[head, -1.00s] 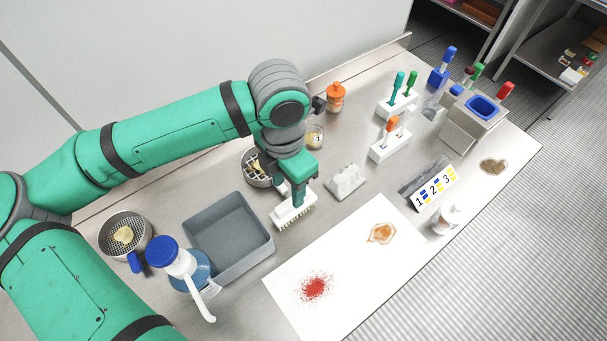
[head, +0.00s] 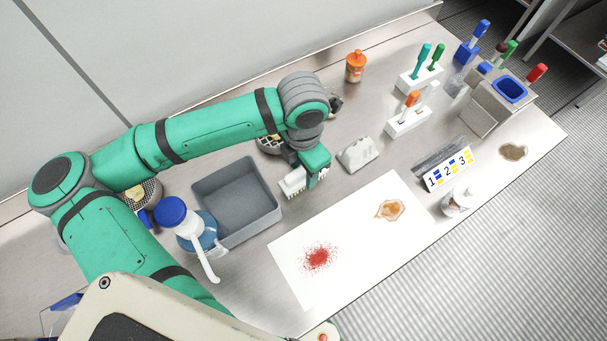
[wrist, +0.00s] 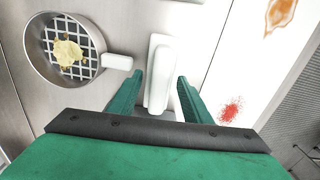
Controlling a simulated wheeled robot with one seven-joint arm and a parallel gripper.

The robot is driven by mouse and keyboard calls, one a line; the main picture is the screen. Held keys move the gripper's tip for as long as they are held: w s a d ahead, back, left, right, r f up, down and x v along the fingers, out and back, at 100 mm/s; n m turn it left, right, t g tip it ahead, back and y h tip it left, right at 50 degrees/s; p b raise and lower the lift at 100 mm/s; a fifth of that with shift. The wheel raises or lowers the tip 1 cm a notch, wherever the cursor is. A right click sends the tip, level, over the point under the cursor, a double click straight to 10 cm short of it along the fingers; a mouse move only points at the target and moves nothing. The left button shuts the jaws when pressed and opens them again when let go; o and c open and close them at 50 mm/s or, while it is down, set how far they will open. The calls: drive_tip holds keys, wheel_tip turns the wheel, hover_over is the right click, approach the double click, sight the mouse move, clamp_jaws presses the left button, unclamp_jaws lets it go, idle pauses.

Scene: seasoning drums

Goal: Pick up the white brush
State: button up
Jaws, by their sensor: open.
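The white brush (head: 292,182) lies on the steel table between the grey tray and the grey-white block, its bristles facing the front in the head view. In the wrist view its long white body (wrist: 160,72) runs between the two green fingers of my gripper (wrist: 160,82). My gripper is open, with one finger on each side of the brush and visible gaps beside it. In the head view my gripper (head: 312,178) is at the brush's right side and hides part of it. How deep the fingertips reach is hard to tell.
The grey tray (head: 243,236) is close on the left. A sieve (wrist: 66,50) with yellow bits is beside the brush. The grey-white block (head: 357,155) stands to the right. A white sheet (head: 345,250) with red powder and a brown stain lies in front. A pump bottle (head: 190,225) stands by the tray.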

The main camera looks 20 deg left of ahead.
drive_tip(key=shift+f, duration=0.5)
drive_tip(key=c, duration=0.9)
drive_tip(key=shift+w, duration=0.1)
drive_tip(key=shift+r, duration=0.1)
